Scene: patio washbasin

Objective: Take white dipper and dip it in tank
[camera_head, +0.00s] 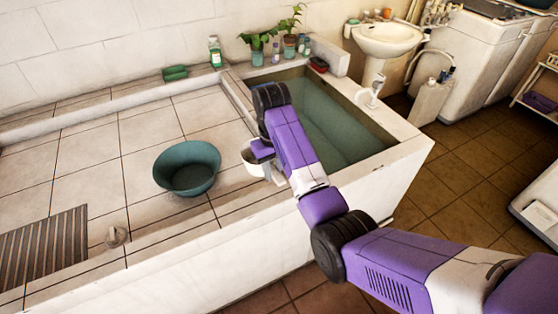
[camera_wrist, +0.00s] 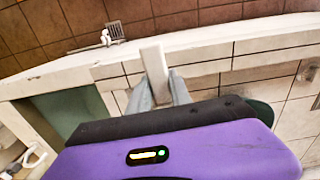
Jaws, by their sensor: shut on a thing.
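The white dipper (camera_head: 252,161) is at the tiled ledge just left of the tank, partly hidden by my arm. My gripper (camera_head: 272,174) is shut on its handle. In the wrist view the pale handle (camera_wrist: 154,68) stands between the two grey fingers of my gripper (camera_wrist: 158,92); the dipper's cup is hidden there. The tank (camera_head: 392,130) is a rectangular basin of greenish water with a pale rim, to the right of the dipper. It also shows at lower left in the wrist view (camera_wrist: 66,108). I cannot tell whether the dipper touches the ledge.
A green bowl (camera_head: 187,168) sits on the tiles left of the dipper. A white tap (camera_head: 372,94) stands on the tank's right rim. Potted plants (camera_head: 258,46), a bottle (camera_head: 215,51) and a red-topped item (camera_head: 319,64) line the back. A striped mat (camera_head: 43,248) lies at left.

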